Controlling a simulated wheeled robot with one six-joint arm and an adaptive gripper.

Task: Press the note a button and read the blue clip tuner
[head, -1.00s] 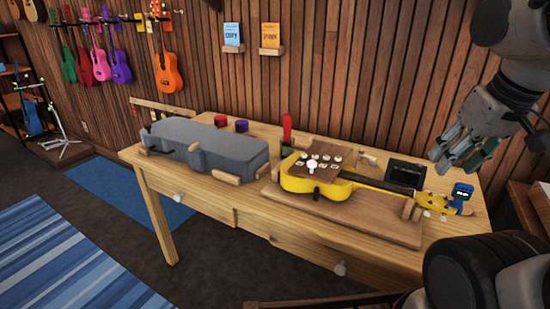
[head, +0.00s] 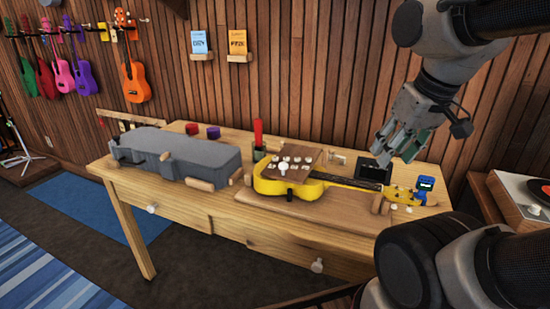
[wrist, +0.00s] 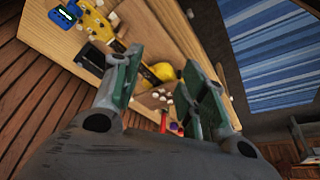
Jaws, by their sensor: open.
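The blue clip tuner (head: 426,184) is clipped on the head of the yellow ukulele (head: 275,188) at the right end of the workbench. Its lit screen is too small to read; it also shows in the wrist view (wrist: 63,18). A brown board (head: 305,158) with several pale round buttons sits over the ukulele's body. Letters on the buttons cannot be made out, so I cannot tell which is note A. My gripper (head: 398,153) is open and empty above the bench's right part, apart from everything. In the wrist view its fingers (wrist: 165,85) spread over the bench.
A grey case (head: 175,155) lies on the bench's left part. A turntable (head: 525,195) is at the right.

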